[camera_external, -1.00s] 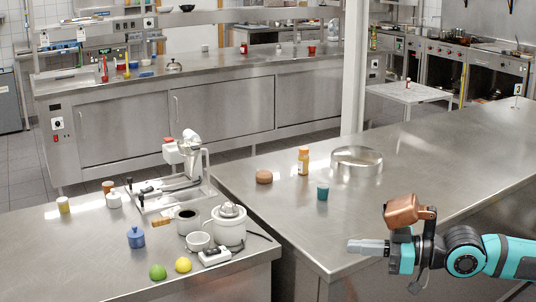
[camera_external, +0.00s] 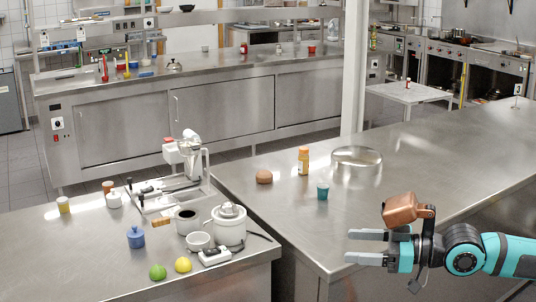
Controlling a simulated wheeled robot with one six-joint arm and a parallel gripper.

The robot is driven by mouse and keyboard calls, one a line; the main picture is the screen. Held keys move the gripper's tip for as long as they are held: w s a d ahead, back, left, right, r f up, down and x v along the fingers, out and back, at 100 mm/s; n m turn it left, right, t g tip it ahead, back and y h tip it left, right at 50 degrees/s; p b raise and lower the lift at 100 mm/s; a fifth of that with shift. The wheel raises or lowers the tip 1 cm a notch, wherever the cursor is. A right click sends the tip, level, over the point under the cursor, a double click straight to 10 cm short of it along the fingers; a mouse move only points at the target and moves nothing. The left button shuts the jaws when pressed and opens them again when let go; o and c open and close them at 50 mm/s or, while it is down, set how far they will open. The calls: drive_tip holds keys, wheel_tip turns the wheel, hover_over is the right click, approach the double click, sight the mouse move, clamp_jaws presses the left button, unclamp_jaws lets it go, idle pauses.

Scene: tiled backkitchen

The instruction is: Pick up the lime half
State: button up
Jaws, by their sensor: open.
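A small green lime (camera_external: 157,272) lies near the front edge of the left steel counter (camera_external: 70,265). It is too small to tell whether it is a half or whole. A yellow lemon (camera_external: 183,265) lies right beside it. My gripper (camera_external: 350,246) is at the lower right, by the front edge of the right steel counter (camera_external: 440,165), well to the right of the lime. Its two fingers point left and are apart, with nothing between them.
A white lidded pot (camera_external: 230,226), a white cup (camera_external: 198,242) and a blue jar (camera_external: 136,237) stand behind the fruit. A brown round thing (camera_external: 264,176), a teal cup (camera_external: 322,191) and an orange-capped bottle (camera_external: 303,161) stand on the right counter. A gap separates the counters.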

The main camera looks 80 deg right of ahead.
drive_tip(key=w+r+g, duration=0.4)
drive_tip(key=w+r, duration=0.1)
drive_tip(key=w, duration=0.6)
drive_tip(key=n+g, duration=0.2)
drive_tip(key=g, duration=1.1)
hover_over(156, 266)
drive_tip(key=f, duration=1.8)
drive_tip(key=shift+s+d+f, duration=0.1)
drive_tip(key=shift+d+f, duration=0.15)
drive_tip(key=shift+d, duration=0.05)
drive_tip(key=shift+a+f, duration=0.15)
drive_tip(key=shift+f, duration=1.2)
drive_tip(key=shift+a+f, duration=0.15)
drive_tip(key=shift+f, duration=1.15)
drive_tip(key=c, duration=1.1)
drive_tip(key=shift+o, duration=0.2)
drive_tip(key=shift+r, duration=0.1)
